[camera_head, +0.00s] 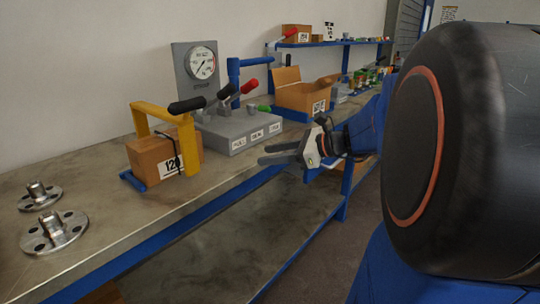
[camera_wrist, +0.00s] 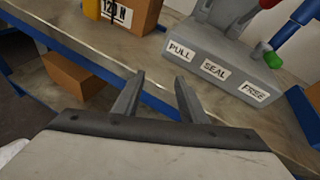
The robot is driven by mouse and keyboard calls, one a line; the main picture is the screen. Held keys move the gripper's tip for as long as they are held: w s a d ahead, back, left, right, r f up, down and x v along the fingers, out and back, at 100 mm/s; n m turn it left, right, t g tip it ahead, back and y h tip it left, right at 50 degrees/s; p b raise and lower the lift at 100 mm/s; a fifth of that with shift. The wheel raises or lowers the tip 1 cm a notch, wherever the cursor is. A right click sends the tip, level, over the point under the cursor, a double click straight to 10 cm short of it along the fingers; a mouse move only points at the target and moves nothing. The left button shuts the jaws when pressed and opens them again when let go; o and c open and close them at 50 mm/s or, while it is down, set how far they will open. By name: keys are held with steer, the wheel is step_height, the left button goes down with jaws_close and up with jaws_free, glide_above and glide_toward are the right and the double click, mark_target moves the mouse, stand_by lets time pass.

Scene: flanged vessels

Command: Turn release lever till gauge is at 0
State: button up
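A round white gauge (camera_head: 202,64) is mounted on a grey upright plate at the back of the bench. Its reading is too small to tell. In front of it sits a grey control box (camera_head: 238,132) with levers: a black-handled lever (camera_head: 225,92), a red-handled lever (camera_head: 249,86) and a green-tipped lever (camera_head: 263,108). In the wrist view, the box front (camera_wrist: 212,62) is labelled PULL, SEAL and FREE, with the green tip (camera_wrist: 272,60) above FREE. Which lever is the release lever is not clear. My gripper (camera_head: 266,154) is open and empty, in front of the box, apart from it; it also shows in the wrist view (camera_wrist: 160,78).
A yellow clamp frame (camera_head: 188,145) with a black grip surrounds a cardboard box marked 120 N (camera_head: 152,160) left of the control box. Two metal flanges (camera_head: 54,231) lie at the bench's left. An open carton (camera_head: 300,95) stands right. Bare bench lies between the flanges and clamp.

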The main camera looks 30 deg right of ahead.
steer(key=shift+c, duration=0.5)
steer(key=c, duration=0.5)
steer(key=shift+w+d+r+m, duration=0.15)
steer(key=shift+w+m, duration=0.1)
steer(key=shift+m, duration=0.15)
jaws_close()
steer(key=m+t+h, duration=0.3)
steer(key=m+t, duration=0.3)
steer(key=m, duration=1.3)
glide_toward(265, 120)
steer(key=shift+s+a+r, duration=0.45)
steer(key=shift+a+r, duration=0.3)
steer(key=shift+a, duration=0.05)
steer(key=shift+w+d+r+m+t+h, duration=0.1)
steer(key=shift+w+d+m+t+h, duration=0.25)
steer(key=shift+m, duration=0.55)
steer(key=shift+x, duration=4.85)
